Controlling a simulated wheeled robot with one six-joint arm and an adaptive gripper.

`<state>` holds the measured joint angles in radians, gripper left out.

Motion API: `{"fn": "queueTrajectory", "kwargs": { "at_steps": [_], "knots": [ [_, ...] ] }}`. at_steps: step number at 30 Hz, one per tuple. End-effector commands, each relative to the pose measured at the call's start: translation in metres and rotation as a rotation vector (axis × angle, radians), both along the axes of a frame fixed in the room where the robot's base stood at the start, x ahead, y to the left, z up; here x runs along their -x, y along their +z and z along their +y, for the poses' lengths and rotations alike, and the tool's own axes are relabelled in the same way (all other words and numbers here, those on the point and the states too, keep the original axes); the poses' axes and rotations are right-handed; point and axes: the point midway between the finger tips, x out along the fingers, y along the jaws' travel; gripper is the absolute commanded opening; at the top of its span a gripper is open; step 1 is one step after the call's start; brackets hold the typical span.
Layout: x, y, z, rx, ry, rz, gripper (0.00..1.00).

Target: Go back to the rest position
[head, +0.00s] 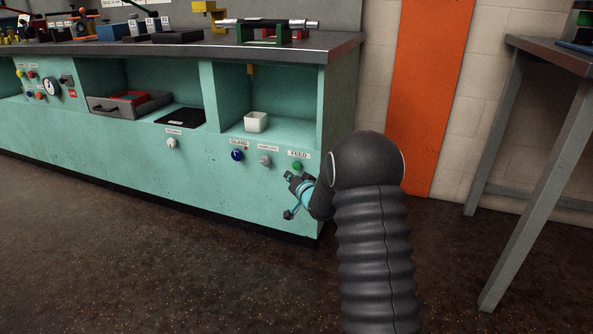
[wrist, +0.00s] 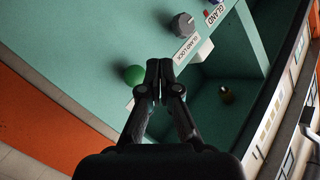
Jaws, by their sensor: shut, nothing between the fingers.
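My gripper (head: 290,196) is in front of the right end of the teal bench, close to the green knob (head: 297,166) under the "FEED" label. In the wrist view my gripper (wrist: 159,66) is shut and empty, its fingertips together. The green knob (wrist: 134,75) shows just left of the fingertips; I cannot tell whether they touch it. My dark ribbed arm stretches forward from the bottom of the head view.
The teal bench (head: 110,140) carries a blue knob (head: 237,155) and a grey knob (head: 265,160). A grey-legged table (head: 530,195) stands at right. The dark floor (head: 150,260) is clear in front.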

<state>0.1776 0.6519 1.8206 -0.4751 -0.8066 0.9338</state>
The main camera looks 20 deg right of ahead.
Motion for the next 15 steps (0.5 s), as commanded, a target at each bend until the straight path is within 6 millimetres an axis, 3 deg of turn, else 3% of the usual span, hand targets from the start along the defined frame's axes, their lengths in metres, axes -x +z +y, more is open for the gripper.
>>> {"fn": "queueTrajectory", "kwargs": {
  "at_steps": [11, 15],
  "knots": [
    [0.001, 0.0, 0.0, 0.01, 0.0, -0.002, 0.0],
    [0.004, -0.018, -0.007, 0.109, -0.012, 0.067, 0.0]
  ]
}}
